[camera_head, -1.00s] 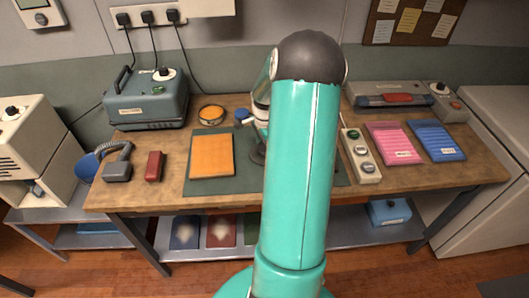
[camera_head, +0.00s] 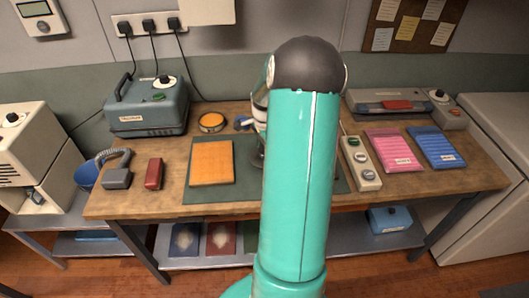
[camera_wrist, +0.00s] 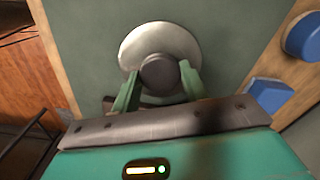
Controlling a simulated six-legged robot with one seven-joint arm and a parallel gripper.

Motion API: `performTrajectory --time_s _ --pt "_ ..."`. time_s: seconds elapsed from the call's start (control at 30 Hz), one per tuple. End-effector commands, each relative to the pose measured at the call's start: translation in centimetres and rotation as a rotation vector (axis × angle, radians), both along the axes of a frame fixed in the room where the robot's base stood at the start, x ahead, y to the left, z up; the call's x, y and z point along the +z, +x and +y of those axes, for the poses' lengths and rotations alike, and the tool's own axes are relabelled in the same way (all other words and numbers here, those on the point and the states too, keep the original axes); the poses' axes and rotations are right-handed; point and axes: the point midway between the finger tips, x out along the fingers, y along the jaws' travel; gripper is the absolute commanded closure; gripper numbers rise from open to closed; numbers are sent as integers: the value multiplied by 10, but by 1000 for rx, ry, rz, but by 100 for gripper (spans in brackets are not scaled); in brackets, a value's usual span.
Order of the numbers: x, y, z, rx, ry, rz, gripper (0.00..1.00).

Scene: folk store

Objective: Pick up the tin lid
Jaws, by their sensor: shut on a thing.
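The tin lid (camera_wrist: 135,45) is a round grey metal disc with a dark round knob (camera_wrist: 160,70), seen from above in the wrist view. My gripper (camera_wrist: 160,80) has its two teal fingers closed against both sides of the knob. The lid is over the green mat (camera_wrist: 100,40); I cannot tell whether it touches the mat. In the head view my teal arm hides the gripper and most of the lid's area.
On the bench, an orange pad (camera_head: 211,162) lies on the mat's left part. A red block (camera_head: 154,174) and a grey handset (camera_head: 117,178) are further left. A button strip (camera_head: 361,165), pink pad (camera_head: 393,149) and blue pad (camera_head: 435,147) lie on the right.

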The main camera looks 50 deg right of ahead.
Motion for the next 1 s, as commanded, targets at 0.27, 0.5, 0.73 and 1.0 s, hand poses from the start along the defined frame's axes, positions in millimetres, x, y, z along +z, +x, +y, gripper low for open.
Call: performTrajectory --time_s 0.27,0.5,0.73,1.0 --pt "39 -13 20 0 -3 -1 78" --pt "71 -29 43 -1 -2 -1 78" --pt "87 -49 74 0 -2 -1 78" --pt "102 -69 104 0 0 -1 78"
